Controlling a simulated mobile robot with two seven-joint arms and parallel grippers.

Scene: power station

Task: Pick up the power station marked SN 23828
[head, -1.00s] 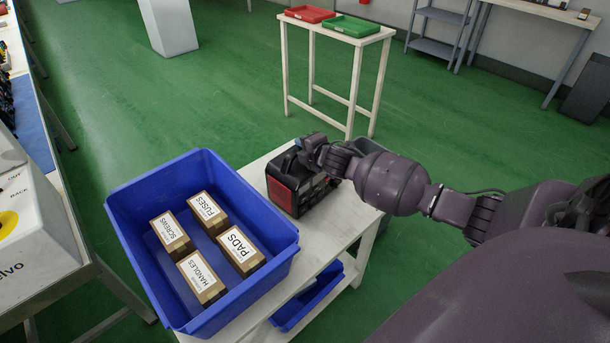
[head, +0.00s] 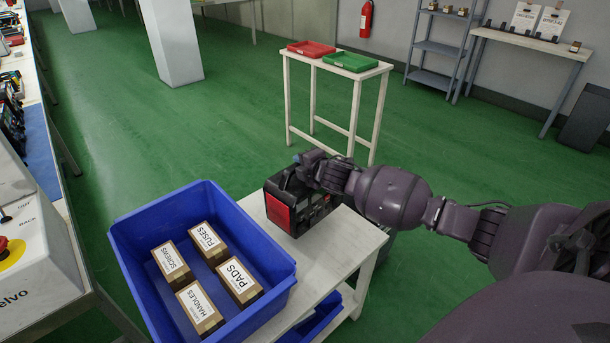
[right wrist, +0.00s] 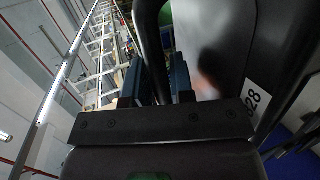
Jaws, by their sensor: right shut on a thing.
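The power station (head: 312,208) is a black box with a red end panel and a top handle, above the white cart by the blue tub. My right gripper (head: 312,168) is shut on its handle. The right wrist view shows the dark curved handle (right wrist: 150,45) between the fingers of the right gripper (right wrist: 157,85). A white label (right wrist: 257,101) on the power station's body ends in "828"; the rest is cut off or hidden. The station looks upright and slightly raised, though its underside is hard to see. My left gripper is out of view.
A blue tub (head: 135,262) with several labelled boxes stands on the cart (head: 345,245), close left of the station. A white stand (head: 350,62) with red and green trays is behind. A workbench (head: 62,308) lines the left. Green floor between is free.

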